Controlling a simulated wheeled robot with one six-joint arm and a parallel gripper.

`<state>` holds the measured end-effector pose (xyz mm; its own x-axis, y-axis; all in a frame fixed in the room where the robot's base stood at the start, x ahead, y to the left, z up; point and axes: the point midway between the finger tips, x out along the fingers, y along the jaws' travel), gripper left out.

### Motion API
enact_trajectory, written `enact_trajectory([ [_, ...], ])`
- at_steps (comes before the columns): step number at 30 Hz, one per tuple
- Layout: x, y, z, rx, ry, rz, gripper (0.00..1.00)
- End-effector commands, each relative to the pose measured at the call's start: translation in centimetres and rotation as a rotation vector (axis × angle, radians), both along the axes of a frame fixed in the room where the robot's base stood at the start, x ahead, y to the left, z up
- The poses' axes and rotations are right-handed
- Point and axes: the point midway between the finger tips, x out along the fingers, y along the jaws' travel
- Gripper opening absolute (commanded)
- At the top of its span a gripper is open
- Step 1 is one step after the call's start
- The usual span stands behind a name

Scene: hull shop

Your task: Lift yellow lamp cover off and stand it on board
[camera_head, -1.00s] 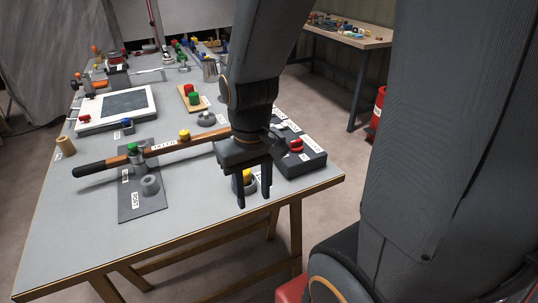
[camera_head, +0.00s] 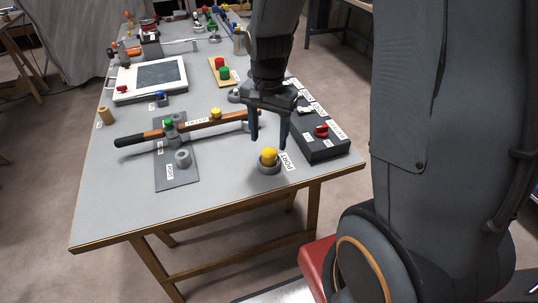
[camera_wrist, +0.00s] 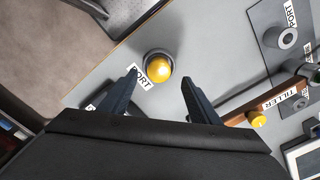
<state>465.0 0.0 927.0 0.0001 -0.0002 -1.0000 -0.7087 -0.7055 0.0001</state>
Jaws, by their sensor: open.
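The yellow lamp cover (camera_head: 269,155) is a small dome standing in a round grey base (camera_head: 268,168) near the table's front edge, beside a PORT label. In the wrist view the yellow cover (camera_wrist: 159,68) shows just beyond the fingertips, between their lines. My gripper (camera_head: 268,145) is open and empty, pointing down, its tips close above and behind the cover; both fingers also show in the wrist view (camera_wrist: 160,78). Contact cannot be told. The small wooden board (camera_head: 215,66) lies farther back, with a red and a green cover on it.
A long tiller (camera_head: 190,127) with yellow and green knobs lies left of my gripper, over a grey plate (camera_head: 176,178). A dark box with a red knob (camera_head: 321,148) stands close at the right. A white-framed panel (camera_head: 150,79) lies at the back left. The front left tabletop is clear.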

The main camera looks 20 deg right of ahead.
Motion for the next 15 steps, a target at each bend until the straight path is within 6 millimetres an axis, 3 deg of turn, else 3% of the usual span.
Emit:
enact_trajectory([
  [9, -0.1, -0.2, -3.7, 0.000, 0.003, 0.002, 0.57],
  [15, 0.0, -0.2, -4.4, 0.000, 0.000, 0.002, 0.57],
])
